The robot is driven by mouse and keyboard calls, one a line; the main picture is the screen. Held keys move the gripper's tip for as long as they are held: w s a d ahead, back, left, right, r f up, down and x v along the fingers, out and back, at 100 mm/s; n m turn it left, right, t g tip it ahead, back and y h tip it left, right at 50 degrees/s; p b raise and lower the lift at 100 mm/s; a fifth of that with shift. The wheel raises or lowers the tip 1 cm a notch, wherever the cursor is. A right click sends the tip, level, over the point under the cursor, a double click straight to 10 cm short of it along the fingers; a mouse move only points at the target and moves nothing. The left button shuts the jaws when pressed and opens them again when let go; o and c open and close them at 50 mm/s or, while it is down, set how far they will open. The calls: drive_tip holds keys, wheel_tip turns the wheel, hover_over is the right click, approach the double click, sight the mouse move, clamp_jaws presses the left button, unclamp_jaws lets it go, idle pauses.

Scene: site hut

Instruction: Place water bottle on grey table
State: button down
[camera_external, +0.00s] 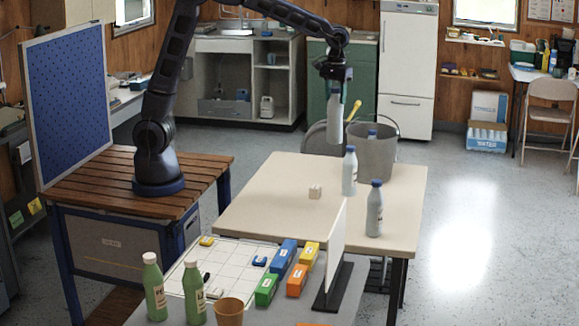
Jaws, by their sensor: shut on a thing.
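My gripper (335,77) points down and is shut on the upper part of a pale grey-white water bottle (335,120). The bottle hangs upright in the air near the far edge of the beige-topped table (270,200); its exact height is hard to tell. Two similar bottles stand on that table's right side: a white one with a dark cap (349,172) and a greyer one with a dark cap (375,210). A table with a grey top (347,308) is in the foreground, partly cut off by the frame.
A grey bucket (372,157) with a bottle and yellow handle in it stands by the far edge. A small cube (315,192) lies on the beige table. The grey table bears an upright white panel (335,245), coloured blocks, green bottles (154,287) and a brown cup (229,312).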

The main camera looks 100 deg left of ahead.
drive_tip(key=w+d+m, duration=0.2)
drive_tip(key=w+d, duration=0.3)
drive_tip(key=d, duration=0.7)
drive_tip(key=w+d+m, duration=0.2)
drive_tip(key=w+d, duration=0.2)
drive_tip(key=d, duration=0.8)
drive_tip(key=d+m, duration=0.3)
drive_tip(key=d, duration=2.1)
drive_tip(key=s+d+m, duration=0.2)
drive_tip(key=s+d, duration=0.6)
drive_tip(key=d, duration=0.6)
drive_tip(key=s+d+f+m, duration=0.1)
drive_tip(key=s+d+m, duration=0.1)
drive_tip(key=s+d, duration=0.9)
drive_tip(key=s+d+m, duration=0.2)
drive_tip(key=s+d, duration=0.3)
drive_tip(key=d, duration=1.2)
wheel_tip(320, 180, down, 25)
drive_tip(key=shift+w+d, duration=0.2)
drive_tip(key=shift+w, duration=0.05)
drive_tip(key=shift+f, duration=0.15)
drive_tip(key=c, duration=0.7)
unclamp_jaws()
